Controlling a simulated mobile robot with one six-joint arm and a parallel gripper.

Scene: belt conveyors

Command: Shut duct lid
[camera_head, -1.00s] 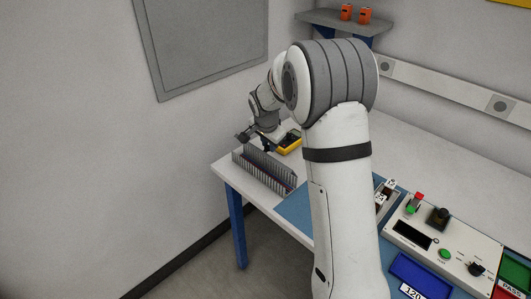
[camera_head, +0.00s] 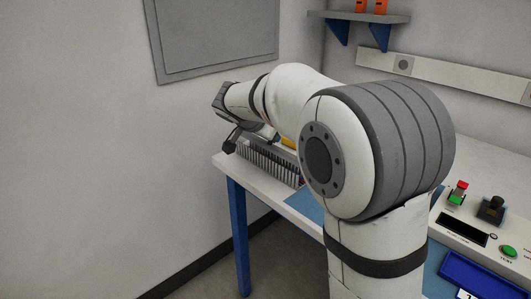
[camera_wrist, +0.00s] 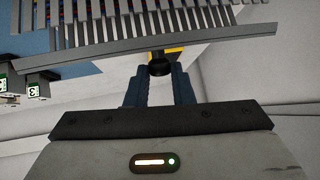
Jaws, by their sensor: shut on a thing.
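The grey slotted duct (camera_head: 268,163) stands on the left end of the table, its comb-like teeth upright. In the wrist view its teeth (camera_wrist: 130,22) run across the top, with a long grey strip (camera_wrist: 225,38) along their near side. I cannot tell whether this strip is the lid or part of the duct. Whether the knob joins the strip is unclear. In the head view my wrist is above the duct's left end and the fingertips are hard to make out.
A yellow object (camera_head: 289,143) lies behind the duct, partly hidden by my arm. A control box with buttons (camera_head: 508,250) and a blue tray (camera_head: 470,275) are at the right. The wall is close on the left. Small numbered blocks (camera_wrist: 38,88) show in the wrist view.

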